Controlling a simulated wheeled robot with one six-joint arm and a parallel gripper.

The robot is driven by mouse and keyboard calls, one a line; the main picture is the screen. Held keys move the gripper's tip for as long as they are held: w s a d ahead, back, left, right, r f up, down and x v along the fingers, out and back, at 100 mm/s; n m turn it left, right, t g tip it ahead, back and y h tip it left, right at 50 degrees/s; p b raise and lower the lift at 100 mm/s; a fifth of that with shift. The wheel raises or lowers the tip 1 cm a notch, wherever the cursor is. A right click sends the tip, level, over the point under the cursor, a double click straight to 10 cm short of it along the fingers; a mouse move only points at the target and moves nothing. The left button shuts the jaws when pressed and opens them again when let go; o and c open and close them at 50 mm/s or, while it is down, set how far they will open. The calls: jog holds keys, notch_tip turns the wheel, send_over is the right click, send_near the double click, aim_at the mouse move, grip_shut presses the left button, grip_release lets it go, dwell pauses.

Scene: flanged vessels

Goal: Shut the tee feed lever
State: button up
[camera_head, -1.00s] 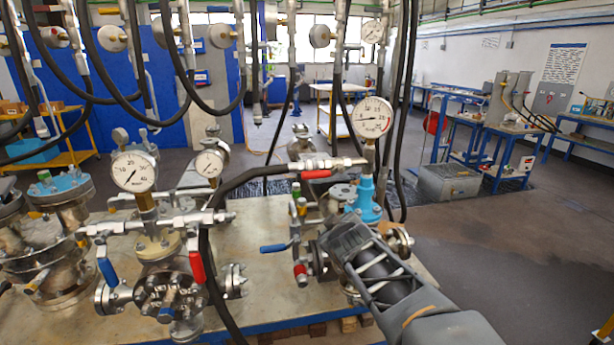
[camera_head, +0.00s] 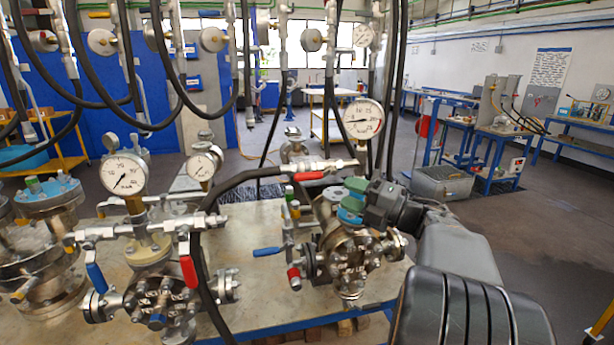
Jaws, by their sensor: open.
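A red-handled lever (camera_head: 309,176) lies along the horizontal pipe that runs to the tee under the right gauge. It looks like the tee feed lever, but I cannot be sure. Its handle appears roughly in line with the pipe. My gripper (camera_head: 352,201) is open, to the right of and below this lever, in front of the blue fitting (camera_head: 351,202) under the right gauge (camera_head: 362,118). The right flanged vessel (camera_head: 350,262) stands below my gripper.
A blue lever (camera_head: 268,251) and a small red handle (camera_head: 293,273) sit left of the right vessel. The left vessel (camera_head: 160,295) carries a red lever (camera_head: 188,262) and a blue lever (camera_head: 96,277). A black hose (camera_head: 204,275) hangs between the vessels.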

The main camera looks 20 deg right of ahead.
aim_at(312, 179)
jog(key=p+x, duration=0.2)
jog(key=x, duration=1)
jog(key=shift+p, duration=0.3)
grip_shut()
